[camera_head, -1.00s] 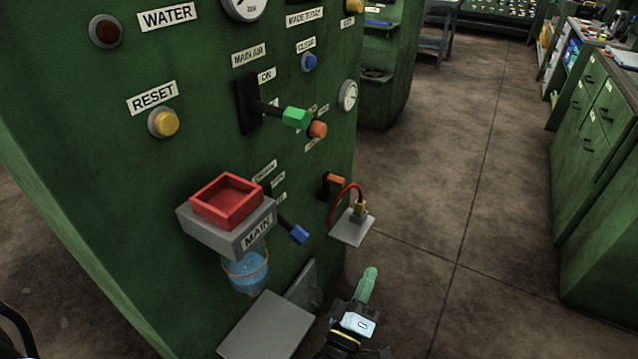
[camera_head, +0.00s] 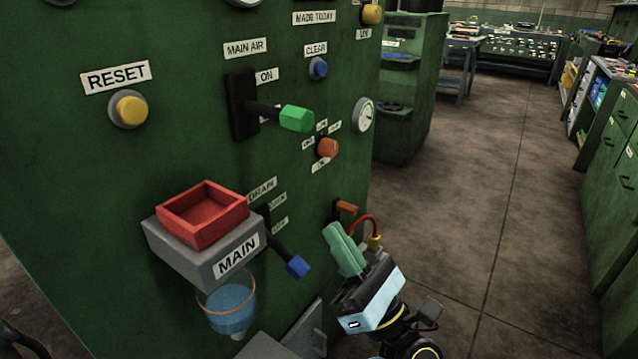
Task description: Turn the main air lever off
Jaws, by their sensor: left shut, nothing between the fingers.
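The main air lever (camera_head: 297,119) has a green grip on a dark rod. It juts out to the right from a black slotted plate (camera_head: 241,106) on the green panel, under the MAIN AIR label (camera_head: 246,48). An ON label (camera_head: 267,75) sits beside the plate's upper part; another label lower down is mostly covered by the rod and cannot be read. My left gripper (camera_head: 336,232) has pale green fingers, shut and empty. In the picture it is below and right of the lever, apart from it. My right gripper is not in view.
A blue-tipped drain lever (camera_head: 297,266) and a grey MAIN box (camera_head: 160,236) with a red tray (camera_head: 240,218) project from the panel left of my gripper. An orange knob (camera_head: 327,147) and a gauge (camera_head: 365,114) lie right of the lever. Open floor (camera_head: 460,190) is at right.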

